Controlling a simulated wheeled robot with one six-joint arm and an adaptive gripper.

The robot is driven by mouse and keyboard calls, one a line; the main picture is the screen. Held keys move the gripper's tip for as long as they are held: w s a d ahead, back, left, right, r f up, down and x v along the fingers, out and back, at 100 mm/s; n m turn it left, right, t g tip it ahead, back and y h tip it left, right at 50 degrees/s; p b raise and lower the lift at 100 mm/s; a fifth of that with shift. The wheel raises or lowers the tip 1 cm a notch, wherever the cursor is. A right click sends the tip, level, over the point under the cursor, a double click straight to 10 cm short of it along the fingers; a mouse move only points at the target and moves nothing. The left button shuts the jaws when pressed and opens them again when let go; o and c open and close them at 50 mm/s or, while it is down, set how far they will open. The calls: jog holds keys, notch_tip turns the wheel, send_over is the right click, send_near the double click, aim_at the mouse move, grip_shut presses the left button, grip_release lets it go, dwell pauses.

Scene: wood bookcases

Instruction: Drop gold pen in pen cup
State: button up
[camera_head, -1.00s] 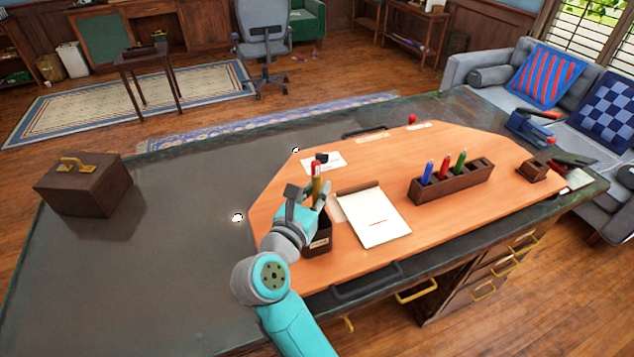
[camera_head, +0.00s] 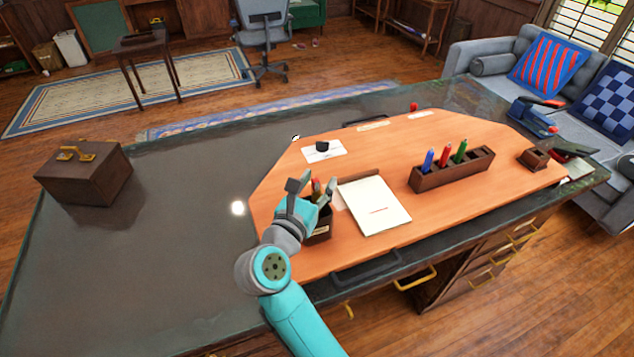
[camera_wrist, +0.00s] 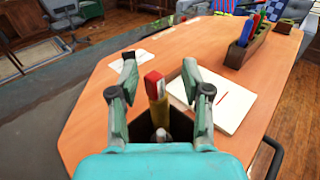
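The gold pen (camera_wrist: 159,116), with a red end, stands in the dark pen cup (camera_wrist: 181,122), between my fingers in the wrist view. My gripper (camera_wrist: 159,66) is open, with its two fingers spread on either side of the pen and a visible gap to it. In the head view my gripper (camera_head: 314,185) is just above and beside the pen cup (camera_head: 321,230), which has a pale label on its front. Pen tops show between the fingers there. The pen's lower part is hidden in the cup.
A white notepad (camera_head: 376,213) lies right of the cup. A wooden holder (camera_head: 452,172) with blue, red and green pens stands farther right. An inkwell on a white card (camera_head: 323,150) is behind. A brown box (camera_head: 85,178) sits at left; the dark desktop between is clear.

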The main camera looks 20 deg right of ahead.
jog(key=shift+a, duration=0.1)
jog(key=v, duration=1.2)
dwell(0.5)
jog(key=s+d+n+t, duration=0.9)
jog(key=s+d+n, duration=0.2)
jog(key=s+n, duration=0.55)
jog(key=s+f+n+g+y, duration=0.2)
jog(key=s+f+n+y, duration=0.2)
jog(key=n, duration=0.5)
jog(key=s+a+f+n+g+y, duration=0.1)
jog(key=s+f+n+y, duration=0.3)
jog(key=s+n, duration=0.4)
jog(key=s+a+f+n+g+y, duration=0.1)
jog(key=s+f+n+g+y, duration=0.2)
jog(key=s+f+n, duration=0.3)
jog(key=n+y, duration=0.1)
jog(key=n, duration=0.4)
jog(key=shift+s+a+g, duration=0.15)
jog(key=shift+a+g, duration=0.05)
jog(key=shift+g, duration=0.1)
jog(key=shift+n, duration=0.25)
